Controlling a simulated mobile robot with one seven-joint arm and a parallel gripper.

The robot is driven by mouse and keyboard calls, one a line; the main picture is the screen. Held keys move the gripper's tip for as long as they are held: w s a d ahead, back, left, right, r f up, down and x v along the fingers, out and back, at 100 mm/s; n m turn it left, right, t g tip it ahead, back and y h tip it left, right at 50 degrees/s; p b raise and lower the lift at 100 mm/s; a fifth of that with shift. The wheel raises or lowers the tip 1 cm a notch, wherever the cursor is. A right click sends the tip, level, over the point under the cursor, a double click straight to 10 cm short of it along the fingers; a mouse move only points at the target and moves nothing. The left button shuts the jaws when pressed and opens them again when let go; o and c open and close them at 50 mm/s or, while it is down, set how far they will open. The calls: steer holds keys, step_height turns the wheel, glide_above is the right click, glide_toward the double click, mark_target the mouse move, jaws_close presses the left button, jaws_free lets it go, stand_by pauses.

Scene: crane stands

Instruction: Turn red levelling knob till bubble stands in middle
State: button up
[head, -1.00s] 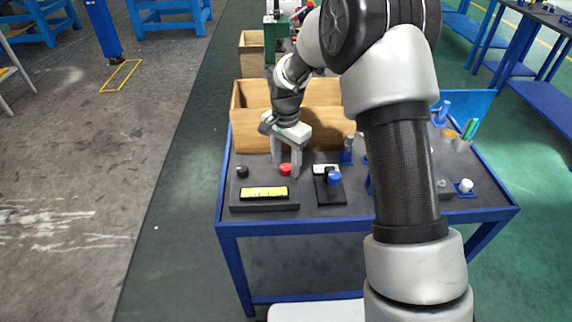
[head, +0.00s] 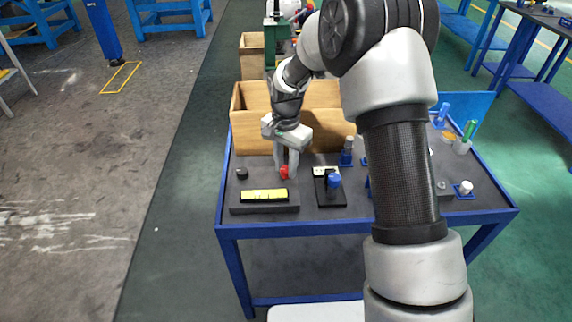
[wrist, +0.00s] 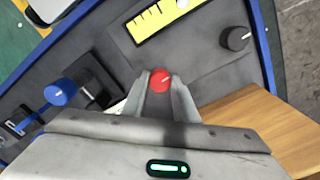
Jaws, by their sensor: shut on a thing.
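The red levelling knob (head: 284,172) stands on a dark levelling plate (head: 240,205) at the table's front left. My gripper (head: 286,169) points down and is shut on the red knob, one finger on each side. In the wrist view the red knob (wrist: 160,79) sits between the fingertips, with a pale line on its top. The yellow bubble vial (head: 264,195) lies at the plate's front edge. In the wrist view the vial (wrist: 152,22) is cut by the top edge; a pale round spot, perhaps the bubble, shows near that edge. Its place along the whole vial cannot be told.
A black knob (head: 242,173) stands left of the red one. A blue knob (head: 334,180) on a black base is close on the right. A wooden box (head: 250,135) stands behind my gripper. Small blue-based parts and a cup are farther right.

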mark_target(286, 169)
steer(key=n+p, duration=0.1)
steer(key=n, duration=0.5)
steer(key=shift+r+n+p, duration=0.1)
steer(key=shift+n+p, duration=0.3)
steer(key=n+p, duration=0.1)
steer(key=n, duration=0.5)
steer(key=shift+n, duration=0.3)
steer(key=o, duration=1.1)
steer(key=shift+c, duration=0.2)
step_height(286, 169, up, 17)
steer(key=p, duration=0.2)
steer(key=shift+r+p, duration=0.2)
steer(key=shift+p, duration=0.1)
